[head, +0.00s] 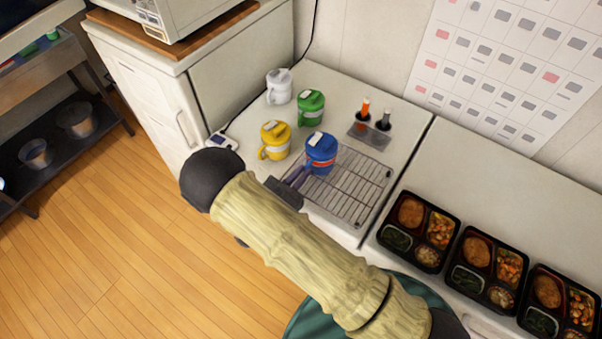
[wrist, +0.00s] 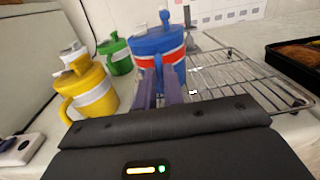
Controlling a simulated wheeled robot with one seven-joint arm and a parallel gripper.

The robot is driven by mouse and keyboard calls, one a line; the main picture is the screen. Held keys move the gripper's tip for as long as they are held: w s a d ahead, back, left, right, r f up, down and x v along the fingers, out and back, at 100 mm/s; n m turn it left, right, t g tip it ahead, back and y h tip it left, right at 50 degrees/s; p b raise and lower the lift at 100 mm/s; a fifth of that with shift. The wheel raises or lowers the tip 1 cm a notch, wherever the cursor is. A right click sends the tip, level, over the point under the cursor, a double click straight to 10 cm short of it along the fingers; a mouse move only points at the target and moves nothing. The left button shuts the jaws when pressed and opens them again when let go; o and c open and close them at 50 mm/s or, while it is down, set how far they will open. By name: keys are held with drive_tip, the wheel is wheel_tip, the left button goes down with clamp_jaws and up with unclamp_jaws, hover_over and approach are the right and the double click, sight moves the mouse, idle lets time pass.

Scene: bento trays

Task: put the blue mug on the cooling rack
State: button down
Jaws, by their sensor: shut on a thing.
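The blue mug (head: 321,150) has a lid and a red and white band. In the head view it is at the upper left corner of the wire cooling rack (head: 357,192). My gripper (head: 302,178) is shut on the mug from the front. In the wrist view the blue mug (wrist: 158,47) is upright between my gripper's purple fingers (wrist: 160,85), with the cooling rack (wrist: 240,80) behind and to its right. The fingers and mug hide part of the rack. I cannot tell whether the mug's base touches it.
A yellow mug (head: 275,140) stands close left of the blue mug. A green mug (head: 311,108) and a white mug (head: 279,87) stand behind. A holder (head: 370,135) with two utensils is behind the rack. Bento trays (head: 418,230) are at the right. Most of the rack is clear.

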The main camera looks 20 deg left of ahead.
drive_tip(key=c, duration=1.5)
unclamp_jaws()
drive_tip(key=shift+d+f, duration=0.1)
drive_tip(key=shift+f, duration=0.05)
drive_tip(key=b+v, duration=0.3)
drive_tip(key=v, duration=0.9)
drive_tip(key=shift+b, duration=0.3)
